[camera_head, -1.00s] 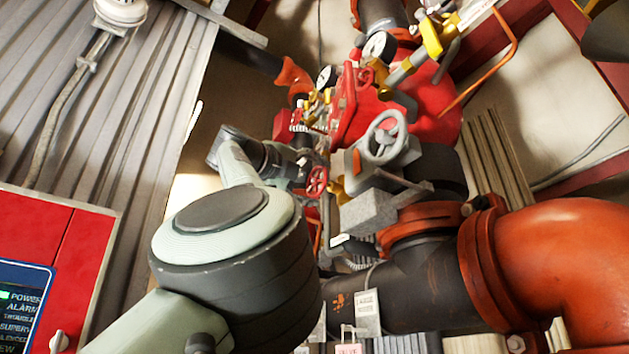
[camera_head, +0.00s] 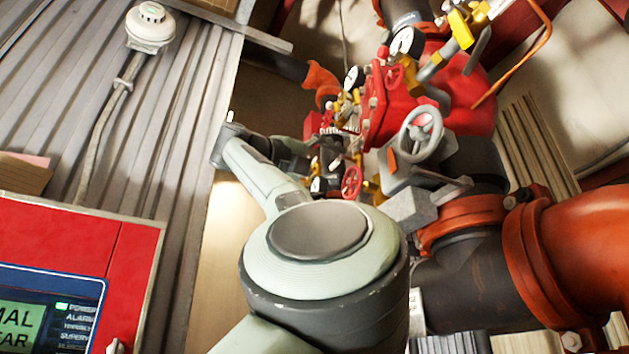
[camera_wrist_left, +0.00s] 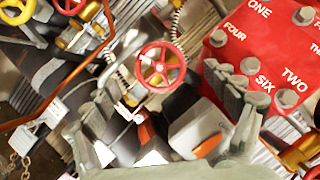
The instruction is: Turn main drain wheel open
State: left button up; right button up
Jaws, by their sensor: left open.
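A small red spoked wheel (camera_head: 351,182) stands on the valve cluster in the head view. In the left wrist view the red wheel (camera_wrist_left: 160,65) faces the camera, between and beyond the spread fingers. I take it as the main drain wheel; no label on it is legible. My left gripper (camera_wrist_left: 172,105) is open, with one finger on each side of the picture and no visible contact with the wheel. In the head view my left arm reaches up from the bottom and bends toward the wheel; its gripper is small and dark there. My right gripper is not in view.
A larger grey handwheel (camera_head: 423,135) sits right of the red wheel. Thick orange pipe (camera_head: 590,245) fills the right. A red alarm panel (camera_head: 70,250) stands at left. A numbered red plate (camera_wrist_left: 265,50) and grey box (camera_wrist_left: 197,128) lie close to my right-hand finger in the wrist view.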

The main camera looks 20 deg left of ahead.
pick_arm(q)
jog(key=v, duration=0.6)
jog(key=shift+d+f, duration=0.1)
jog(key=shift+f, duration=0.05)
dwell(0.5)
